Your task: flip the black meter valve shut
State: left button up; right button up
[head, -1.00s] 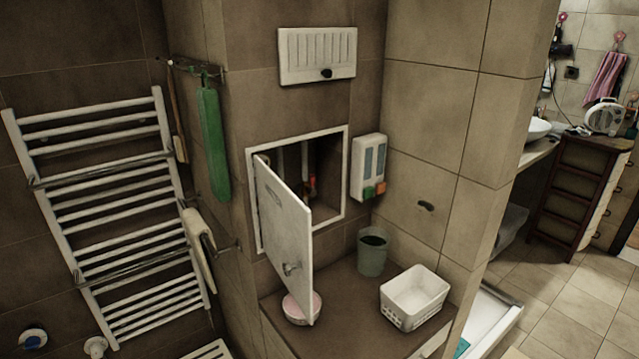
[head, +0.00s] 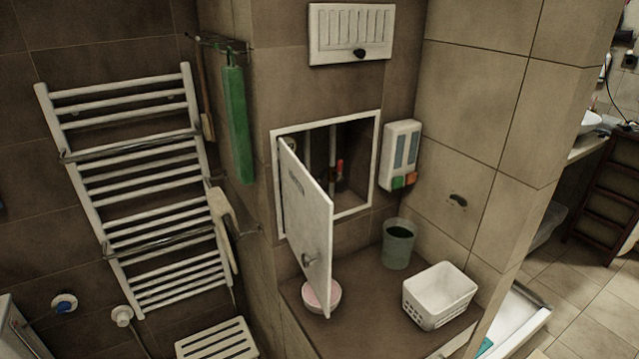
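The white hatch door (head: 305,222) of a wall recess stands partly open, swung out toward me. Inside the recess (head: 352,180) I see upright pipes and a small red part (head: 340,167), perhaps a valve handle. The black meter valve cannot be made out; the door hides the left part of the recess, and the inside is dark. A small black knob (head: 360,54) sits on the white louvred panel above, which is a separate thing. Neither of my grippers is in view.
Below the hatch, a counter (head: 372,310) holds a pink-and-white bowl (head: 322,295), a grey-green cup (head: 398,244) and a white basket (head: 439,294). A dispenser (head: 401,155) hangs right of the recess. A towel radiator (head: 150,190) and white slatted stool (head: 215,341) are at left.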

aim_at(321, 177)
jog(key=i+l, duration=0.1)
jog(key=l, duration=0.25)
jog(key=i+l, duration=0.1)
jog(key=l, duration=0.3)
jog(key=i+l, duration=0.15)
jog(key=l, duration=0.2)
jog(key=i+l, duration=0.1)
jog(key=l, duration=0.25)
jog(key=i+l, duration=0.1)
jog(key=l, duration=0.3)
jog(key=z, duration=0.05)
